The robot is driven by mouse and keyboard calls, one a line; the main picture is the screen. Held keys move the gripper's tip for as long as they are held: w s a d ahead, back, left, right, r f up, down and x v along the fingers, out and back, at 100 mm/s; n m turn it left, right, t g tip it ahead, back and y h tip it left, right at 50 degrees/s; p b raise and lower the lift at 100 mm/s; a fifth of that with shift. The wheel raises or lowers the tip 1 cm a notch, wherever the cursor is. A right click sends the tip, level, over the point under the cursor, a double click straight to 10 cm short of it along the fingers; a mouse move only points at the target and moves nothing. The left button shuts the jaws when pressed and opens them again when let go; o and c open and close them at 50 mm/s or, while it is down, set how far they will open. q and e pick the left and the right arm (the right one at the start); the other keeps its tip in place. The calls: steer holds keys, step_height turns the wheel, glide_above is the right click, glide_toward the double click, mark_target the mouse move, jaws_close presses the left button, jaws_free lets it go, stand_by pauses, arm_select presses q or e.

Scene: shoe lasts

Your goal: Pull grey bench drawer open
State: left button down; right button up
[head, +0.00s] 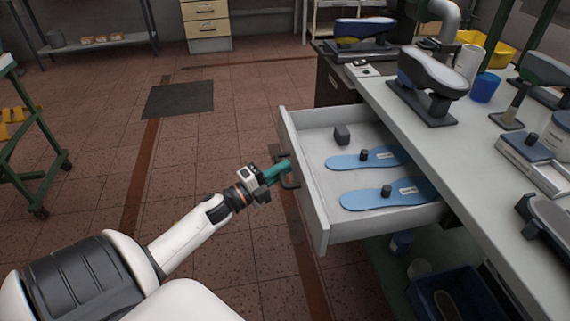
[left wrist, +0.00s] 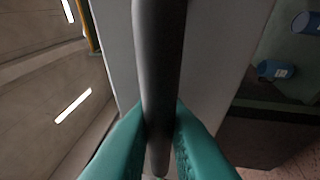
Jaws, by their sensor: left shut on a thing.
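The grey bench drawer (head: 314,203) stands pulled out from under the bench in the head view. My left gripper (head: 285,172), with teal fingers, is at the drawer's front face. It is shut on the dark bar handle (head: 291,181). In the left wrist view the teal fingers (left wrist: 160,135) press on both sides of the dark handle bar (left wrist: 160,60), with the pale drawer front behind. My right gripper is not in view.
The bench top (head: 440,130) carries shoe lasts on stands (head: 430,85), a blue cup (head: 485,87) and a yellow bin (head: 485,45). A blue crate (head: 455,295) is under the bench. A green-framed table (head: 30,150) is at the left. The tiled floor before the drawer is clear apart from my arm.

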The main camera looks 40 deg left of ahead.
arm_select(q)
steer(key=c, duration=1.4)
jaws_free()
steer(key=shift+c, duration=0.2)
steer(key=shift+s, duration=0.1)
steer(key=v, duration=1.1)
steer(key=shift+s, duration=0.4)
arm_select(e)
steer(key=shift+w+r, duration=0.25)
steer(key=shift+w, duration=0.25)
arm_select(q)
steer(key=shift+a, duration=0.15)
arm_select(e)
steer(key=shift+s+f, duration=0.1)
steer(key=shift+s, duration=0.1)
